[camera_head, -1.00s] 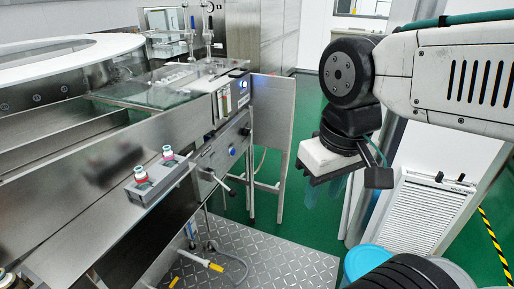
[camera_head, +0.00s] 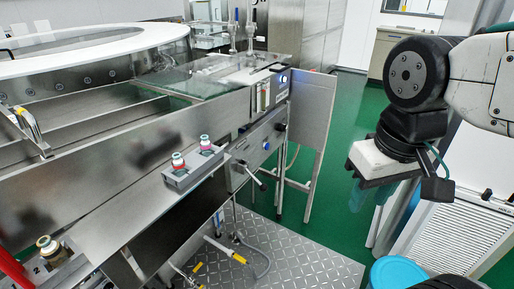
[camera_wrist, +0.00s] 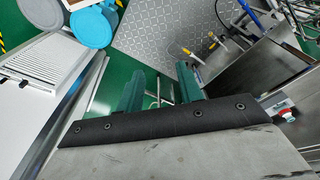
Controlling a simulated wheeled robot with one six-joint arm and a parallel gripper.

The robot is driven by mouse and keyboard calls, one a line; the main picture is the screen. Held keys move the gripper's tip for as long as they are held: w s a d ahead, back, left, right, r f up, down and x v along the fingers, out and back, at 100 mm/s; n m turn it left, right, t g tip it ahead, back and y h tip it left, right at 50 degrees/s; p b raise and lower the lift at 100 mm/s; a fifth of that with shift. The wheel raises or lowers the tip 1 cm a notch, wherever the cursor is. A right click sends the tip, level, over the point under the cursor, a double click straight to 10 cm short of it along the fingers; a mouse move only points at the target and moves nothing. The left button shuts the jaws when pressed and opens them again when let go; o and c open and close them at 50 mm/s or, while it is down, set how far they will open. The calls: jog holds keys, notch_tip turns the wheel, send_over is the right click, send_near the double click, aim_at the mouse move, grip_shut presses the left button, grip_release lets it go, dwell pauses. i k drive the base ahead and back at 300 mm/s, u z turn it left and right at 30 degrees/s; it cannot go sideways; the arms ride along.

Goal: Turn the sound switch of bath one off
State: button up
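The steel washer bench (camera_head: 130,160) fills the left and middle of the head view. Farther along the front are a lit blue button (camera_head: 283,79) and another blue button (camera_head: 266,146). I cannot tell which of these is the sound switch of bath one. My gripper hangs to the right of the bench, apart from it, its fingers mostly hidden in the head view. In the wrist view, the two green fingers of my gripper (camera_wrist: 160,85) stand apart with nothing between them.
A valve handle (camera_head: 252,176) sticks out from the bench front. Below lies a diamond-plate floor panel (camera_head: 300,245) with hoses. A blue lid (camera_head: 400,272) and white slatted panel (camera_head: 450,245) are at right. Green floor between is free.

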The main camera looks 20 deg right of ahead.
aim_at(282, 127)
jog(key=i, duration=1.2)
jog(key=z, duration=0.05)
